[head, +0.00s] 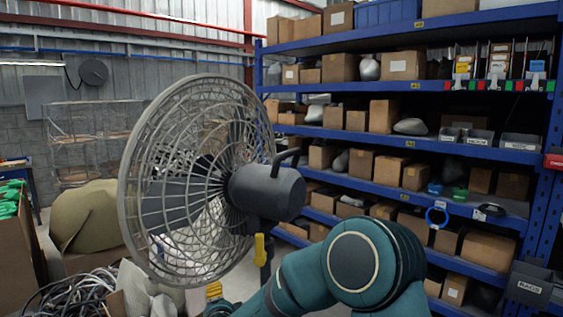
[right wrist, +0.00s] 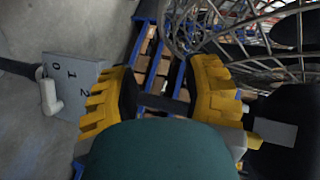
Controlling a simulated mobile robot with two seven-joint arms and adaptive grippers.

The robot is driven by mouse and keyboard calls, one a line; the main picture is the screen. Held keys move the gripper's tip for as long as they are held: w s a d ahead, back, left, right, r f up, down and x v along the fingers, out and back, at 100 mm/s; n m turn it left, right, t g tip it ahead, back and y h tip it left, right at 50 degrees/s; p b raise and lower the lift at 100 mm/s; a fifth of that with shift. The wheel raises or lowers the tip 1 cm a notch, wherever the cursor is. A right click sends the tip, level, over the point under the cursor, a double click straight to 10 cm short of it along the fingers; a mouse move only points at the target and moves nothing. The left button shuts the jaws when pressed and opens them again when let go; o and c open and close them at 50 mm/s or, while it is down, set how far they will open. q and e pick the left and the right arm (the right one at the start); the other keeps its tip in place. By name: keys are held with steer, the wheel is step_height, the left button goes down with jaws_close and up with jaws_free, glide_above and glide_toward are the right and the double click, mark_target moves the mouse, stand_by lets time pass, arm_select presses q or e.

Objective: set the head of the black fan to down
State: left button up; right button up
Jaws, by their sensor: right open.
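The black fan (head: 268,190) stands in the middle of the head view, with a dark motor housing, a handle on top and a round grey wire cage. Its head faces left and looks roughly level. In the right wrist view, the cage (right wrist: 250,32) fills the upper right. My right gripper (right wrist: 163,88) is open below and beside the cage, its yellow ribbed fingers apart. A dark bar crosses between them; I cannot tell whether it is part of the fan. In the head view, my teal right arm hides the fan's lower part. My left gripper is out of view.
A grey panel (right wrist: 72,78) marked 0, 1, 2 with a pale lever (right wrist: 48,95) is left of the gripper. Blue shelving (head: 440,85) with boxes stands behind, right. A cable pile (head: 75,292) and a brown sack (head: 85,225) lie at left.

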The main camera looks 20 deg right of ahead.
step_height(320, 180, up, 19)
steer(key=d+m+t+h, duration=0.2)
steer(key=m+h, duration=0.4)
steer(key=m, duration=0.5)
steer(key=m+g+h, duration=0.6)
steer(key=m, duration=1)
glide_toward(282, 156)
steer(key=x, duration=0.6)
steer(key=p+x, duration=0.1)
steer(key=x, duration=0.5)
steer(key=shift+w+f, duration=0.1)
steer(key=shift+w, duration=0.35)
jaws_close()
